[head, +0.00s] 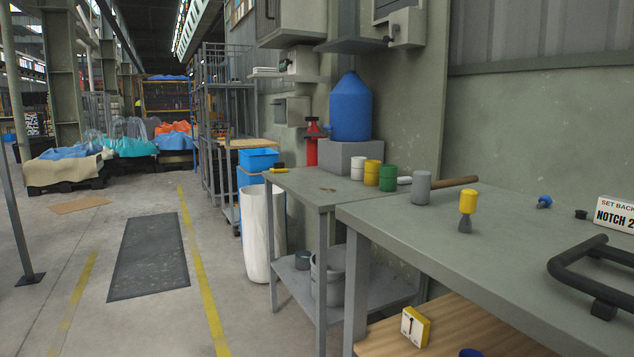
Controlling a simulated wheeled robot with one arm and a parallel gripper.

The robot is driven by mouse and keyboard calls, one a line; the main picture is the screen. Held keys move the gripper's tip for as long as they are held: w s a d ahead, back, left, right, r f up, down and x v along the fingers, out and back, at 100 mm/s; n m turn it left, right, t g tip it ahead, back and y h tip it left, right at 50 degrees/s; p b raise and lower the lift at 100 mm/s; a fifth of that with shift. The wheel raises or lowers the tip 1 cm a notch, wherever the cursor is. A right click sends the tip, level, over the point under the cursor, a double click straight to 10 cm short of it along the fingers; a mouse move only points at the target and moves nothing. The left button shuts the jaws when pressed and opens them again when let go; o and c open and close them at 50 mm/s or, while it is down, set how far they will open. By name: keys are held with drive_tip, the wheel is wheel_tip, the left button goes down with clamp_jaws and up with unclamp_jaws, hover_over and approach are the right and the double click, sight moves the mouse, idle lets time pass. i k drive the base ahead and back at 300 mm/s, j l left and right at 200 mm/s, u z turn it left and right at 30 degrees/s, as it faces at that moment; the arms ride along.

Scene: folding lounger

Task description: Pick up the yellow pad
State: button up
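No flat yellow pad is plain to see, and I cannot tell which yellow thing is meant. A small yellow cylinder (468,201) stands upright on a dark grey foot on the grey workbench (445,232), towards its far edge. A yellow can (372,172) stands on the bench behind, beside a white can and a green can. My gripper is not in view.
A grey-headed mallet (421,188) lies across the back of the bench. A black tubular handle (595,270) and a sign reading "SET BACK NOTCH 2" (615,214) are at right. A blue knob (544,201) lies nearby.

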sight(279, 168)
drive_tip(key=i+j+z, duration=0.15)
drive_tip(key=z, duration=0.25)
drive_tip(key=i+j+z, duration=0.1)
drive_tip(key=j+z, duration=0.25)
drive_tip(key=i+j+z, duration=0.1)
drive_tip(key=j, duration=0.35)
drive_tip(key=i+j+z, duration=0.1)
drive_tip(key=j, duration=0.35)
drive_tip(key=i+j+z, duration=0.15)
drive_tip(key=j, duration=0.35)
drive_tip(key=i+j+z, duration=0.1)
drive_tip(key=j, duration=0.4)
drive_tip(key=i+j+z, duration=0.1)
drive_tip(key=j, duration=0.4)
drive_tip(key=i, duration=0.1)
